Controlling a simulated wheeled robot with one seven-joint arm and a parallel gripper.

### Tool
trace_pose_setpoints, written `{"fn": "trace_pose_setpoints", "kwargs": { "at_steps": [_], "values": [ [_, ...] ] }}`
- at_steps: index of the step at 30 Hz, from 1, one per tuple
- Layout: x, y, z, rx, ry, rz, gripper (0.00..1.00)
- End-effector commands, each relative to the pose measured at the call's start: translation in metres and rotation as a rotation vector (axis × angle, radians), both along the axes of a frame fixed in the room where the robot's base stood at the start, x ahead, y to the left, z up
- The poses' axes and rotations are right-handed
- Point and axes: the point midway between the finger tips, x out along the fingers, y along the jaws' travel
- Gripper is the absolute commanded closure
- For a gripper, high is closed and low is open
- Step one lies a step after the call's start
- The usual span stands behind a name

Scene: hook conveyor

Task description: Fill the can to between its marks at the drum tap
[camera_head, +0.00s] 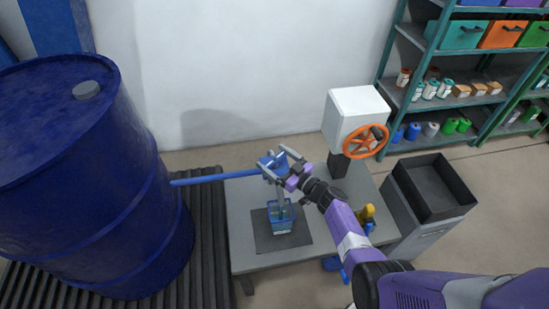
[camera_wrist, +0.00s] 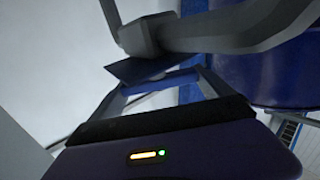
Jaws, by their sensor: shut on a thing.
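The large blue drum (camera_head: 80,190) stands at the left. A blue pipe (camera_head: 215,177) runs from it to the tap (camera_head: 268,162) above the table. My gripper (camera_head: 282,165) is at the tap, shut on its blue handle; the wrist view shows a flat blue piece (camera_wrist: 160,84) between my fingers (camera_wrist: 150,70). The blue, see-through can (camera_head: 283,222) stands upright on a dark mat below the tap. A pale vertical streak shows between tap and can; I cannot tell whether it is liquid or a spout. The can's marks and level are too small to read.
The grey table (camera_head: 245,250) carries a white box with an orange handwheel (camera_head: 365,141) and a yellow item (camera_head: 368,213). A dark open bin (camera_head: 430,190) stands right of the table. Green shelves (camera_head: 400,60) with boxes and jars stand at the back right.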

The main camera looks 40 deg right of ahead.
Motion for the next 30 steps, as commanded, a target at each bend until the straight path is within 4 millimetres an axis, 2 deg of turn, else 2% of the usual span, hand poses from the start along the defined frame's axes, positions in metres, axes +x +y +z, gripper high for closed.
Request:
{"fn": "trace_pose_setpoints", "kwargs": {
  "at_steps": [1,12,28,29,30],
  "values": [
    [-0.0003,-0.0048,0.0015,0.0,-0.006,0.021,0.5],
    [-0.0007,-0.0023,0.0004,0.001,-0.002,0.175,0.5],
    [-0.0022,-0.0012,-0.0004,0.002,0.002,0.2,0.5],
    [-0.0023,-0.0012,-0.0005,0.002,0.002,0.2,0.07],
    [-0.0023,-0.0013,-0.0006,0.002,0.002,0.199,0.0]
  ]
}}
